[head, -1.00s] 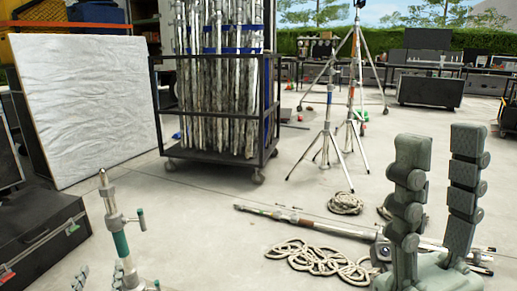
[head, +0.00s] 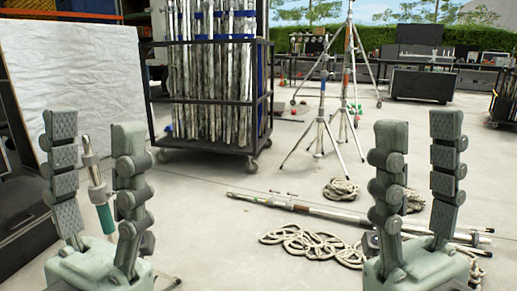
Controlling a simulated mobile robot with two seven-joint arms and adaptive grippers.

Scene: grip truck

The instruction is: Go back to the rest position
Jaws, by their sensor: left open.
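My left gripper (head: 97,130) stands upright at the lower left of the head view, its two padded green-grey fingers apart. A light stand (head: 95,180) with a green collar shows between and behind its fingers; the fingers partly hide it, and I see no grip on it. My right gripper (head: 418,128) stands upright at the lower right with its fingers apart and nothing held between them. It hides part of the poles and rope on the floor behind it.
A wheeled rack of metal poles (head: 160,95) stands behind. A white panel (head: 75,75) leans at left beside a dark case (head: 25,235). Coiled rope (head: 300,240) and a long pole (head: 270,203) lie on the floor. Tripod stands (head: 321,130) are farther back.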

